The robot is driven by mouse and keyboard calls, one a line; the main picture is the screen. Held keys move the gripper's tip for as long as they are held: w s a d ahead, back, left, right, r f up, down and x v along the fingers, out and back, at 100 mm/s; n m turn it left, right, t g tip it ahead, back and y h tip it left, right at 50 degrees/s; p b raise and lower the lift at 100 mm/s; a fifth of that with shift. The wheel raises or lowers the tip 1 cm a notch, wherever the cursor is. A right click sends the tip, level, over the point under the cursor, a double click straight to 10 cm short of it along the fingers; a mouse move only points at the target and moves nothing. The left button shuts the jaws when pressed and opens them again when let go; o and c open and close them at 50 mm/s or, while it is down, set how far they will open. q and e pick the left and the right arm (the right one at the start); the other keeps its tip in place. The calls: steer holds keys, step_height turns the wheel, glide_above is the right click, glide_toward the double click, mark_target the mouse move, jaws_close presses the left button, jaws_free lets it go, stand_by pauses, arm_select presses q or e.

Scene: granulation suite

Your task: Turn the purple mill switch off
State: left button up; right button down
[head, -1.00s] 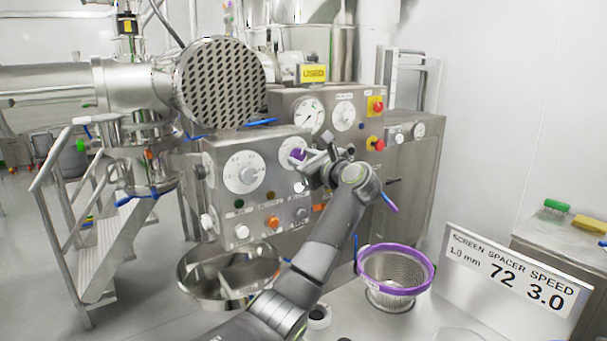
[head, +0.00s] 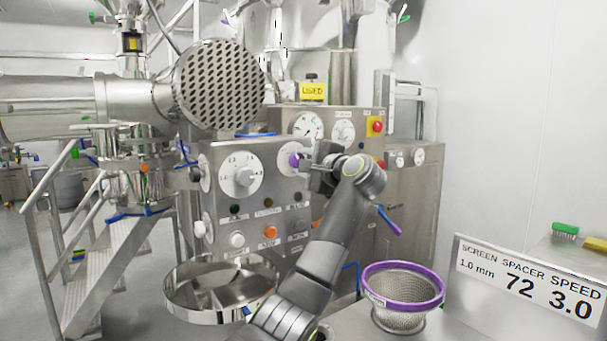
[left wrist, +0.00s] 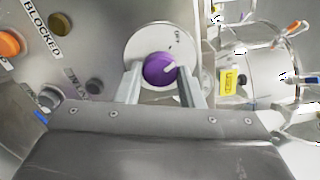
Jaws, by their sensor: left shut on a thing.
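The purple mill switch (head: 295,160) is a round purple knob on a white dial of the steel control panel (head: 218,220). In the left wrist view the purple knob (left wrist: 160,69) shows a pale pointer mark aimed up and to the right. My left gripper (head: 304,161) is at the knob, with one finger on each side of it; in the left wrist view its fingertips (left wrist: 160,80) close around the knob's sides. The dial's printing is mostly too small or hidden to read. My right gripper does not show.
A white dial with a grey knob (head: 243,176) is left of the switch. An orange button (head: 270,232) and a white knob (head: 237,240) sit below. A steel pan (head: 220,290) and a purple-rimmed sieve (head: 403,285) stand below the panel.

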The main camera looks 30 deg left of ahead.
arm_select(q)
steer(key=shift+f+n+b, duration=0.1)
steer(key=shift+n+b, duration=0.65)
steer(key=shift+n, duration=0.85)
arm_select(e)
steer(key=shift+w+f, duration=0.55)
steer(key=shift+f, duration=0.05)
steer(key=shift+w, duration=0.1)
arm_select(q)
steer(key=shift+n, duration=0.3)
steer(key=o, duration=1)
steer(key=b+v, duration=0.2)
steer(key=v, duration=1.5)
steer(key=shift+d+b, duration=0.2)
steer(key=shift+b, duration=0.1)
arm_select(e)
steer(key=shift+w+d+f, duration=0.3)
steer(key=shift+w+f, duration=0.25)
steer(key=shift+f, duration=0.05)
